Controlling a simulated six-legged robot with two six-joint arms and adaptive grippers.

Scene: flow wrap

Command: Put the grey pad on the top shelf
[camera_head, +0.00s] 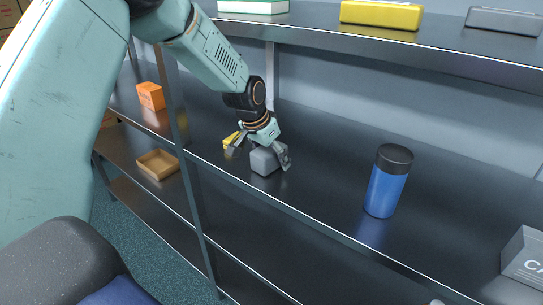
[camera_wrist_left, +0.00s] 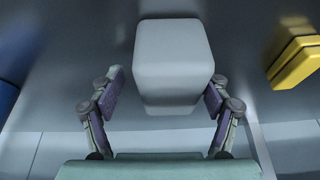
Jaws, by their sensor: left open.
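The grey pad (camera_head: 263,162), a small rounded block, sits on the middle shelf near its front edge. My left gripper (camera_head: 258,154) reaches down over it from above, open, with one finger on each side. In the left wrist view the pad (camera_wrist_left: 173,65) stands between the spread fingers of the gripper (camera_wrist_left: 165,92). A gap shows at the left finger; the right finger is very close to the pad, and I cannot tell if it touches. The top shelf (camera_head: 310,24) runs across the upper part of the head view. My right gripper is not in view.
A yellow item (camera_head: 231,140) lies just left of the gripper. A blue bottle (camera_head: 385,185) stands to the right, and a grey box (camera_head: 527,258) farther right. The top shelf holds a yellow case (camera_head: 380,14) and a dark grey case (camera_head: 503,21), with free room between and beside them.

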